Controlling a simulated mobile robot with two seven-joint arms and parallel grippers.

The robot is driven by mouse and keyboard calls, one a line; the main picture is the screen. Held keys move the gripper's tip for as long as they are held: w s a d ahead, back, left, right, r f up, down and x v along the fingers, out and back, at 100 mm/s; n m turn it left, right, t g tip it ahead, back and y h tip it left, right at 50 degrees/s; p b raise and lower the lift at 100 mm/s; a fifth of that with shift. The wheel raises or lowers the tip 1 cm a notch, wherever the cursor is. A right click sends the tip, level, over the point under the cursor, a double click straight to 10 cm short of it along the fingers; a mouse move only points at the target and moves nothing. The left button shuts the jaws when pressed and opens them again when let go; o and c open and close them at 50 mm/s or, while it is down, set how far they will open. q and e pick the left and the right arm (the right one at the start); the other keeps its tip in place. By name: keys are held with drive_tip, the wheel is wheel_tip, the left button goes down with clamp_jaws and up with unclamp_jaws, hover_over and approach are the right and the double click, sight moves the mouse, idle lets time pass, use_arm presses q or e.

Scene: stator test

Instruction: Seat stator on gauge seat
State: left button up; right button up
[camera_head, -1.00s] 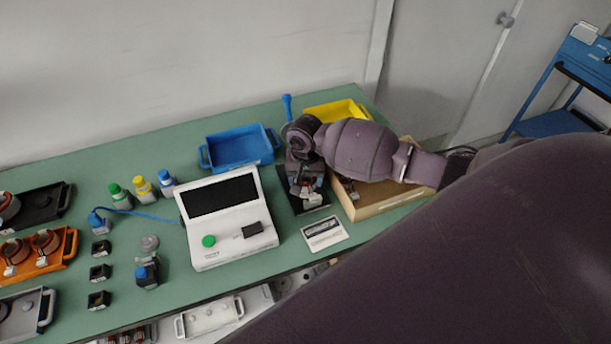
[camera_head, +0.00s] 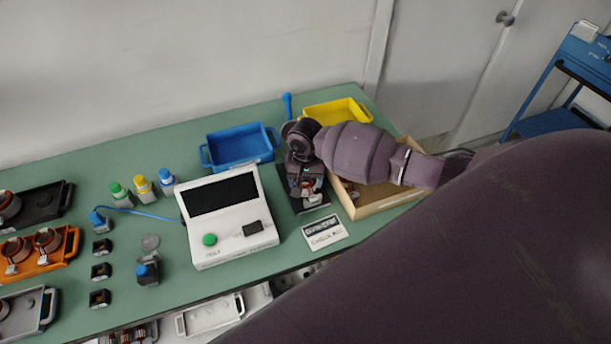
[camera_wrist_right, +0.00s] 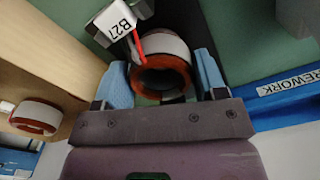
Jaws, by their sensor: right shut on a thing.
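The stator (camera_wrist_right: 163,50) is a ring with a white outer band and a copper-orange inner rim. In the right wrist view it sits between the blue fingertips of my right gripper (camera_wrist_right: 165,82), which is shut on it. A white tag marked B27 (camera_wrist_right: 118,22) and a red lead are at its upper left. In the head view my right gripper (camera_head: 307,188) is over a black plate (camera_head: 291,200), apparently the gauge seat, beside the white tester. The gripper hides most of the plate. I cannot tell whether the stator touches it. My left gripper is not in view.
A wooden box (camera_head: 378,207) stands right of the plate; another stator (camera_wrist_right: 36,117) shows there in the wrist view. The white tester (camera_head: 235,250) is left, a blue bin (camera_head: 237,163) and a yellow bin (camera_head: 338,113) behind. A label card (camera_head: 325,232) lies in front.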

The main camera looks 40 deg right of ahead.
drive_tip(key=o, duration=1.3)
wheel_tip(320, 180, up, 11)
drive_tip(key=shift+s+f, duration=0.15)
drive_tip(key=shift+f, duration=0.05)
idle(0.6)
